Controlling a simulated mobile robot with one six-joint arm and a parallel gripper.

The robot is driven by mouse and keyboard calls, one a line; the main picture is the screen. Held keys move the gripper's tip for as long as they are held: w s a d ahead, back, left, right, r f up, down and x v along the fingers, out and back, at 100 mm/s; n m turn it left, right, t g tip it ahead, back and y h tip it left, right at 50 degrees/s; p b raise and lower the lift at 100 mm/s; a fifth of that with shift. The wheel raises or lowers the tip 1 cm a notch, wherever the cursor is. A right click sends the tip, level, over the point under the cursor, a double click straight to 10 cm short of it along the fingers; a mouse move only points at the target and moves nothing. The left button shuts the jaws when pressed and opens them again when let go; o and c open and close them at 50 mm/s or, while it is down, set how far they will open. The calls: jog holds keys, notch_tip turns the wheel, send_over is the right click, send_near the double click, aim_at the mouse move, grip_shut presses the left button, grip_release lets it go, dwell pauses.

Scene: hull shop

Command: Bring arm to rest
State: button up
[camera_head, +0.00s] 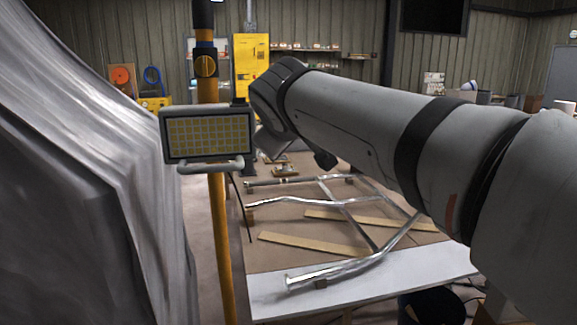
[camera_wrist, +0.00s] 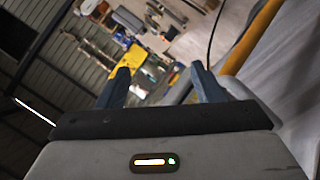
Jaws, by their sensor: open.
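My arm (camera_head: 360,112) reaches in from the right in the head view, raised above a workbench. The gripper itself is hidden behind the arm's end in that view. In the wrist view my gripper (camera_wrist: 158,86) shows two blue-grey fingers standing well apart. The gap between them is empty. Behind the fingers the wrist view shows the shop tilted, with wall, floor and a yellow cabinet (camera_wrist: 131,65).
A workbench (camera_head: 400,285) bears bent metal tubing (camera_head: 330,270) and wooden strips (camera_head: 312,244). A yellow pole (camera_head: 219,230) with a lamp panel (camera_head: 208,137) stands left of my arm. Grey sheeting (camera_head: 90,170) fills the left side. Shelves and a yellow cabinet (camera_head: 250,65) line the back wall.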

jog(key=s+d+f+m+g+h+p, duration=0.1)
jog(key=s+d+f+m+g+p, duration=0.45)
jog(key=s+d+f, duration=0.55)
jog(key=s+d+f+m+g+p, duration=0.4)
jog(key=s+f, duration=0.5)
jog(key=s, duration=0.3)
jog(key=shift+s+d+f+y+p, duration=0.25)
jog(key=shift+s+d+y+p, duration=0.15)
jog(key=shift+d, duration=0.1)
jog(key=shift+c, duration=0.2)
